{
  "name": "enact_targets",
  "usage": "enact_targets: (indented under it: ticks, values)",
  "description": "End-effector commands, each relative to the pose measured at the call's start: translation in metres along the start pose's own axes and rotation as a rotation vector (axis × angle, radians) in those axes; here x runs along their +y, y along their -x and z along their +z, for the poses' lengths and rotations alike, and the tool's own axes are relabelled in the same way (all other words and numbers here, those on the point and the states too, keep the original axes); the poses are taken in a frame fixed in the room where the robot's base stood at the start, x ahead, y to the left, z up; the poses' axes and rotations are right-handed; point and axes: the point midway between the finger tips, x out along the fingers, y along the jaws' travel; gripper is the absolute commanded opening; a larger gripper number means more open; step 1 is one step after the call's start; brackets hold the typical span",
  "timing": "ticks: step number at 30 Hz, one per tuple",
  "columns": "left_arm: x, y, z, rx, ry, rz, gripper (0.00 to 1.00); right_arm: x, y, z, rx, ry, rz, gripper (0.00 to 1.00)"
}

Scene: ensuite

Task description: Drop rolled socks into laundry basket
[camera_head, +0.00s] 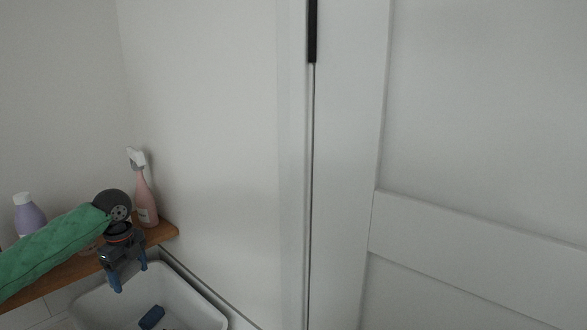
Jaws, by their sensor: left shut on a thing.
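My left gripper (130,275) points down over the laundry basket (205,309) at the lower left. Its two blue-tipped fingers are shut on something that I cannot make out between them. The basket is a pale, open-topped tub, cut off by the bottom edge of the view. A small dark blue roll (152,317), which may be rolled socks, shows inside the basket, below and apart from the fingertips. My right gripper is not in view.
A wooden shelf (164,233) runs along the left behind my green-sleeved left arm. A pink spray bottle (146,195) and a lilac bottle (30,216) with a white cap stand on it. A white panelled door (480,150) and its frame fill the right side.

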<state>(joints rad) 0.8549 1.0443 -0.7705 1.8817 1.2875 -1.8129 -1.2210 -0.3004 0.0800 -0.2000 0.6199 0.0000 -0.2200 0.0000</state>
Motion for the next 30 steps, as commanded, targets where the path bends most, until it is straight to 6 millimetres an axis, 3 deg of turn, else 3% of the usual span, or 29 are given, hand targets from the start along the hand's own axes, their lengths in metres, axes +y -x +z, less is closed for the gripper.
enact_targets:
  ticks: [15, 25, 26, 29, 30]
  values:
    - [0.001, -0.05, -0.001, 0.001, -0.001, 0.003, 0.5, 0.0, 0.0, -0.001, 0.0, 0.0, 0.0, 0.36]
    - [0.001, -0.053, -0.001, 0.001, -0.001, 0.002, 0.5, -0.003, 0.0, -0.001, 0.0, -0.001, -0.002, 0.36]
    - [0.001, -0.053, -0.001, 0.001, -0.001, 0.003, 0.76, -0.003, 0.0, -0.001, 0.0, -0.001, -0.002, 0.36]
    - [0.001, -0.053, -0.001, 0.001, -0.001, 0.002, 0.96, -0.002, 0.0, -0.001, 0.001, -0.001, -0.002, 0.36]
    - [0.001, -0.053, -0.001, 0.001, -0.001, 0.002, 0.98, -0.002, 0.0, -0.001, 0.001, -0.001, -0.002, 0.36]
